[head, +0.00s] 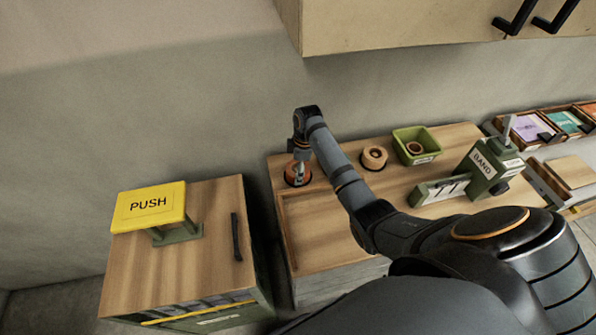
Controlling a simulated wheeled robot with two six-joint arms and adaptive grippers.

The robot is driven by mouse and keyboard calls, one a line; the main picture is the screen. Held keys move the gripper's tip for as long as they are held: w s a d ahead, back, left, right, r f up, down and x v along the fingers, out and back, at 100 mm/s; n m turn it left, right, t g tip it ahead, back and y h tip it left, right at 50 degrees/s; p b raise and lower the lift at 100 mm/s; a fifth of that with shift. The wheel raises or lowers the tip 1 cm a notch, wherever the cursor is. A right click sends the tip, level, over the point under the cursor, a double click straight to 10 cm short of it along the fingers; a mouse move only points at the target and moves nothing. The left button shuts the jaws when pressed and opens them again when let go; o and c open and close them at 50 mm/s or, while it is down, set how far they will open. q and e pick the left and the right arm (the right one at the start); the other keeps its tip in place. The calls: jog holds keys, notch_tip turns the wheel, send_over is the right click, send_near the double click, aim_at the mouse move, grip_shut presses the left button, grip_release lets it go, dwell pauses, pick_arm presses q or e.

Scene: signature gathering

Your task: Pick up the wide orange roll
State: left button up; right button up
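An orange roll (292,179) lies on the wooden bench top (330,225), at its back left corner. The arm coming in from the right reaches across the bench, and my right gripper (299,158) points down at this roll. The fingers overlap the roll and are small and partly hidden, so I cannot tell whether they are open or closed on it. A paler tan-orange roll (374,153) lies to the right on the bench. A smaller brownish-orange roll (414,147) sits in a green bin (425,160). My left gripper is not in view.
A green dispenser labelled BAND (488,165) stands on the right. A cabinet with a yellow PUSH plate (150,206) stands on the left, across a gap. A wooden cupboard (390,25) hangs above. Trays of coloured packets (535,127) are at far right.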

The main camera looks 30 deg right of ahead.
jog(key=shift+w+r, duration=0.1)
jog(key=shift+r, duration=0.2)
notch_tip(320, 180, up, 2)
jog(key=shift+r+b, duration=0.15)
jog(key=shift+b, duration=0.7)
jog(key=s+d+r+p, duration=0.1)
jog(key=s+r+p, duration=0.2)
jog(key=s+r, duration=0.7)
jog(key=s, duration=0.4)
jog(key=shift+d, duration=0.15)
